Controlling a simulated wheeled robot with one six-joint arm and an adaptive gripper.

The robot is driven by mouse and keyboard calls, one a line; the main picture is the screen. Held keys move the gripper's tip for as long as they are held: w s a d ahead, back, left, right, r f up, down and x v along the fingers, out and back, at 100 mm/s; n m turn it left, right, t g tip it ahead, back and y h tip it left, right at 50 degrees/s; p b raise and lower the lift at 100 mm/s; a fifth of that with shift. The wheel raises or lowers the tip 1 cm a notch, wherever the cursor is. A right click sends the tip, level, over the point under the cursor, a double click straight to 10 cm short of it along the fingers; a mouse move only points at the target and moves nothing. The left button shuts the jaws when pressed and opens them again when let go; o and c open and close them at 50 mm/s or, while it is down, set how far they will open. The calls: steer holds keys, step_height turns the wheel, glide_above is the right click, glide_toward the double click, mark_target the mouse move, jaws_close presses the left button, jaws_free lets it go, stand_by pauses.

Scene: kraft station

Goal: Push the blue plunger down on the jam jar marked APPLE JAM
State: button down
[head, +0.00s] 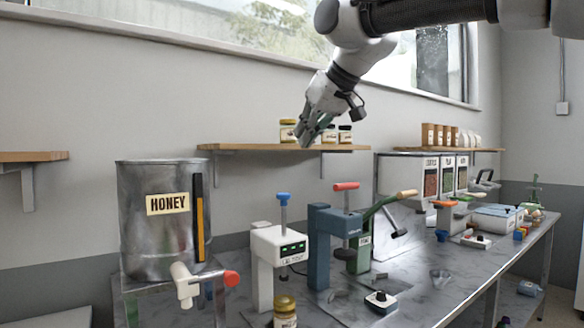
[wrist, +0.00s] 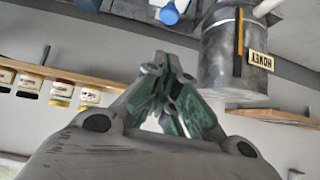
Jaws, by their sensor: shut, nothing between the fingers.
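A white press (head: 279,245) with green lights on its front stands on the counter, with a blue plunger knob (head: 283,196) raised on a thin rod above it. A jar with a gold lid (head: 285,303) stands low in front of the press, partly cut off by the frame; I cannot read its label. My gripper (head: 305,139) is shut and empty, high above the counter, above and slightly right of the blue knob in the head view. In the wrist view my shut fingers (wrist: 162,62) fill the middle, and a blue knob (wrist: 169,15) shows at the top edge.
A metal HONEY tank (head: 160,235) with a red-handled tap stands left of the press. A blue-grey press (head: 320,250) with a red handle and a green lever press (head: 365,240) stand right. Small jars (head: 288,131) sit on the wall shelf (head: 240,148) behind my gripper.

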glide_above(287, 194)
step_height(287, 194, down, 7)
steer(key=shift+s+d+r, duration=0.1)
steer(key=shift+r, duration=0.1)
step_height(287, 194, down, 3)
steer(key=shift+f, duration=0.55)
